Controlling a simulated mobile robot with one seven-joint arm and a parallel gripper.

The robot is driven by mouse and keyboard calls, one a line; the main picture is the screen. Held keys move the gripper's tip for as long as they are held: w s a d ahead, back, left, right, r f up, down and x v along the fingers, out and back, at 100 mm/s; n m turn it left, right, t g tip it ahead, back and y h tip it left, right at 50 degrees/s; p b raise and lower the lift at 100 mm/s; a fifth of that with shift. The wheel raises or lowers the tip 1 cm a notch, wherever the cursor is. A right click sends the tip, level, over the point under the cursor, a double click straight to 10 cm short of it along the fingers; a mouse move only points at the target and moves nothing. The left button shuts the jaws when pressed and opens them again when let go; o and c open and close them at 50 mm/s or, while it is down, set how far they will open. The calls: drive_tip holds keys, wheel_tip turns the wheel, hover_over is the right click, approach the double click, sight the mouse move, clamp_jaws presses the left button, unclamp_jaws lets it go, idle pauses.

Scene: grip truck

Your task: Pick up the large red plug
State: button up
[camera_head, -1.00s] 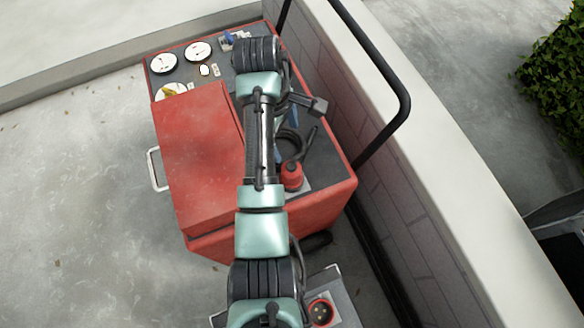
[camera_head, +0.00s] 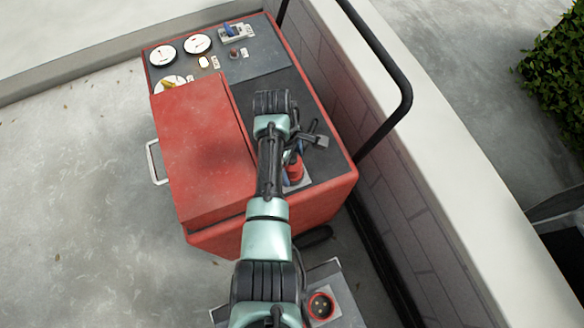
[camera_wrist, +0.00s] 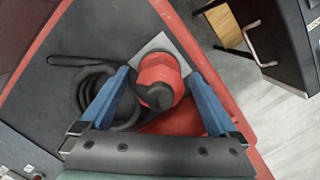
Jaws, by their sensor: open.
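The large red plug (camera_wrist: 158,75) sits on a pale square plate (camera_wrist: 186,58) on the grey top of the red cart. A black cable (camera_wrist: 95,88) lies coiled beside it in the wrist view. In the head view the plug (camera_head: 294,172) is partly hidden by my arm and gripper. My gripper (camera_wrist: 162,88) is open, with its two blue fingers on either side of the plug in the wrist view. I cannot tell whether the fingers touch the plug. The plug's lower part is partly covered by its black cable end.
The cart's red lid (camera_head: 205,150) stands raised left of my arm. Gauges (camera_head: 197,44) and switches (camera_head: 236,33) are at the cart's far end. A brick wall (camera_head: 345,110) with a black rail (camera_head: 400,90) runs along the right. A red-ringed socket (camera_head: 320,306) is near the bottom.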

drive_tip(key=shift+f, duration=0.4)
clamp_jaws()
drive_tip(key=shift+r, duration=0.1)
